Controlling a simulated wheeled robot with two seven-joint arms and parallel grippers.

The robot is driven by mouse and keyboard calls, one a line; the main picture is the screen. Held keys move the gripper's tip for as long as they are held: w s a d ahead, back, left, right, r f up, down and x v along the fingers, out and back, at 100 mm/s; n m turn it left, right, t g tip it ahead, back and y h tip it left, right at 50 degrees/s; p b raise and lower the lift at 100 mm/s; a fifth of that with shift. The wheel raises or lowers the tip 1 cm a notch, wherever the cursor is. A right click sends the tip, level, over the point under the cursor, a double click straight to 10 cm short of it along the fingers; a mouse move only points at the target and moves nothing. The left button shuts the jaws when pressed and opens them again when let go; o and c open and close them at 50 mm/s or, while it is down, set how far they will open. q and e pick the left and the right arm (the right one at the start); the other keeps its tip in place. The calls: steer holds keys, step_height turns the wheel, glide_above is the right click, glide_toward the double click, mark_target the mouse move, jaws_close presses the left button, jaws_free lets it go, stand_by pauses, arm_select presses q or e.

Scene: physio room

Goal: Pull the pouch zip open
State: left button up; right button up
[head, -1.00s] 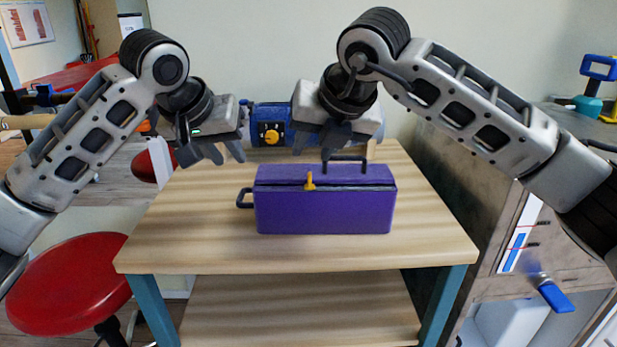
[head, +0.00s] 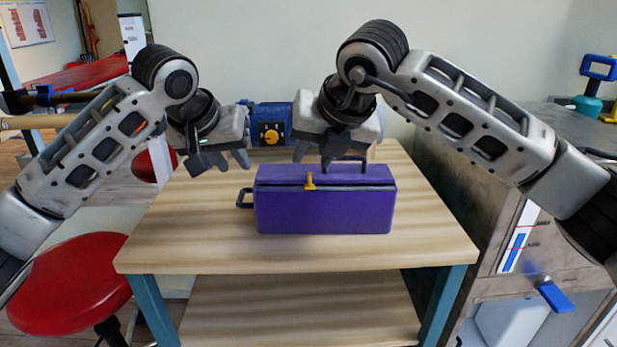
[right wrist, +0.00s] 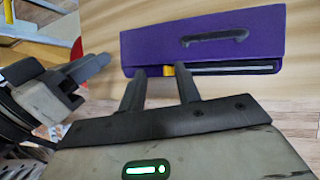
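The purple pouch (head: 325,211) stands on the wooden table, boxy and upright. A dark loop (head: 244,198) sticks out at its left end and a dark handle (head: 345,165) is on top. Its orange zip pull (head: 310,181) sits left of the middle of the zip line; a pale strip runs right of the pull in the right wrist view (right wrist: 168,71). My left gripper (head: 222,164) is open and empty, up and left of the pouch.
The table (head: 200,250) is bare in front of and beside the pouch. A blue device with a yellow knob (head: 269,134) is behind, between my grippers. A red stool (head: 68,285) stands at the left front, and a grey cabinet (head: 450,170) at the right.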

step_height(320, 180, down, 4)
steer(key=shift+r, duration=0.1)
stand_by(0.6)
jaws_close()
arm_select(q)
steer(key=shift+f, duration=3.8)
jaws_close()
arm_select(e)
steer(key=shift+r, duration=0.1)
